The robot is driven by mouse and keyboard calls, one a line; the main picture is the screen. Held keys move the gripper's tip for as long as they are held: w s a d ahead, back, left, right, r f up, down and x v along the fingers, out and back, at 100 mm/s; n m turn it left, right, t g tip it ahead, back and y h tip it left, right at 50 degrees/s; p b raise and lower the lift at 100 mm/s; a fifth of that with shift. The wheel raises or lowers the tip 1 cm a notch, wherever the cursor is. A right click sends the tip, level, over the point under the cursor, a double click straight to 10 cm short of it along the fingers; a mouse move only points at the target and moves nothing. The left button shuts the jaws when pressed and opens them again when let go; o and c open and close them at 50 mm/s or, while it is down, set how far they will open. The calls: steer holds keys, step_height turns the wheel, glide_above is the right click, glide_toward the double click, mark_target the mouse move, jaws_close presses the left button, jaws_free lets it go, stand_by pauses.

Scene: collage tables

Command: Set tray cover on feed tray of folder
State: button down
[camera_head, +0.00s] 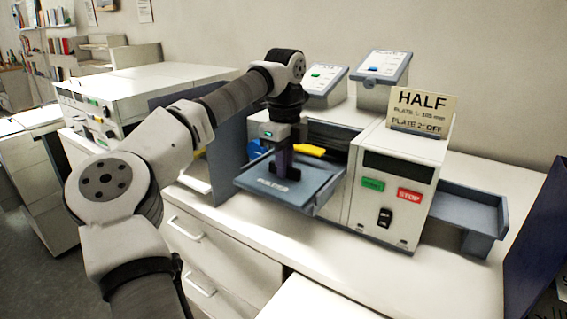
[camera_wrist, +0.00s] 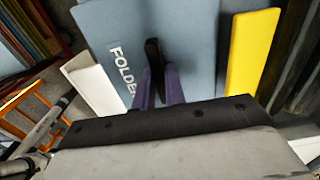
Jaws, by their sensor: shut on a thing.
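The tray cover (camera_wrist: 110,25) is a flat blue-grey panel marked "FOLDER", with a black upright handle (camera_wrist: 153,60). My gripper (camera_wrist: 158,88), with purple fingers, is shut on this handle. In the head view my gripper (camera_head: 283,170) points down over the cover (camera_head: 310,183), at the left front of the folder (camera_head: 390,190). The cover lies roughly level over the feed tray's place. The feed tray is largely hidden beneath it, and I cannot tell whether the two touch.
A yellow piece (camera_head: 310,150) is beside the cover, at its right in the wrist view (camera_wrist: 250,50). A "HALF" sign (camera_head: 421,110) stands on the folder. A blue-grey output tray (camera_head: 465,208) is at the right. Another machine (camera_head: 130,95) stands at the left. The front counter (camera_head: 420,285) is clear.

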steer(key=c, duration=1.5)
jaws_free()
steer(key=shift+o, duration=0.2)
step_height(320, 180, up, 12)
